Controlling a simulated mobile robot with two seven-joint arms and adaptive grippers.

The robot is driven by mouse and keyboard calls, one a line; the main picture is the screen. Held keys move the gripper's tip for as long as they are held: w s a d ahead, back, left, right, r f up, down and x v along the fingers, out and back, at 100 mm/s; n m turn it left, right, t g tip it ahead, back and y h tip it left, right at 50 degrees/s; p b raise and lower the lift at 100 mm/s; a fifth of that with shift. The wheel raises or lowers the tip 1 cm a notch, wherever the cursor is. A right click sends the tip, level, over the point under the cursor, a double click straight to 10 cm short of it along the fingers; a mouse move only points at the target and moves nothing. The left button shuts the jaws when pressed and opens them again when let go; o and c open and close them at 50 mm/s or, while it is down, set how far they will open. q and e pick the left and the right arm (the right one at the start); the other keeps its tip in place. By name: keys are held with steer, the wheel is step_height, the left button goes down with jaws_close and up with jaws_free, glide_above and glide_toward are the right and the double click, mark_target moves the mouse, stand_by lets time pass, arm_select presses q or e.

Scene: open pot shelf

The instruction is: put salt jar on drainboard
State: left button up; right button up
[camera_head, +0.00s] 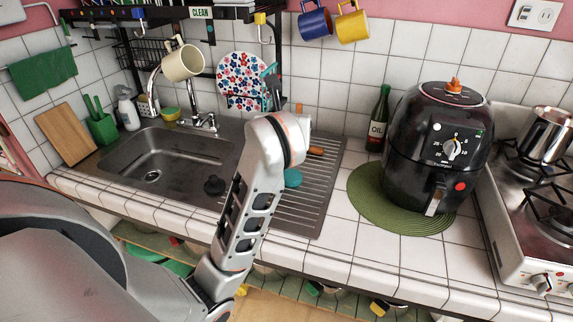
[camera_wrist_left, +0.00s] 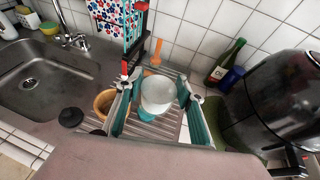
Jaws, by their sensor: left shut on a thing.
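The drainboard (camera_head: 318,195) is the ridged metal surface right of the sink; its ridges also show in the wrist view (camera_wrist_left: 152,132). My left arm reaches over it in the head view and hides most of the hand. In the wrist view my left gripper (camera_wrist_left: 158,100) has its teal-padded fingers either side of a whitish jar (camera_wrist_left: 158,90), which I take for the salt jar, and is shut on it. The jar appears over the drainboard; whether it touches the surface I cannot tell. My right gripper is not in view.
A brown pot (camera_wrist_left: 104,103) stands close left of the fingers. The metal sink (camera_head: 165,165) lies left. An oil bottle (camera_head: 379,118) and a black air fryer (camera_head: 440,140) on a green mat (camera_head: 375,212) stand right. Mugs (camera_head: 315,23) hang above.

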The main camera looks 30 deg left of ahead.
arm_select(q)
steer(key=shift+m+h, duration=0.5)
steer(key=d+f+b, duration=0.1)
steer(key=f, duration=0.4)
steer(key=d+f+b, duration=0.1)
steer(key=f, duration=0.4)
steer(key=d+f+b, duration=0.1)
steer(key=f, duration=0.4)
steer(key=shift+s+d+f, duration=0.1)
steer(key=shift+d+f, duration=0.15)
steer(key=shift+d, duration=0.1)
steer(key=shift+f, duration=0.5)
steer(key=shift+f+b, duration=0.3)
steer(key=shift+f, duration=1.6)
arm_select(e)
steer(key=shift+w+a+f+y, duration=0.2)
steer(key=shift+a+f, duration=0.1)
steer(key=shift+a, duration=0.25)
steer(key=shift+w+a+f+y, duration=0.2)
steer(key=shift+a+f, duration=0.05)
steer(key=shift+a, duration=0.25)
arm_select(q)
steer(key=shift+f, duration=0.1)
steer(key=shift+f, duration=0.15)
steer(key=o, duration=1.2)
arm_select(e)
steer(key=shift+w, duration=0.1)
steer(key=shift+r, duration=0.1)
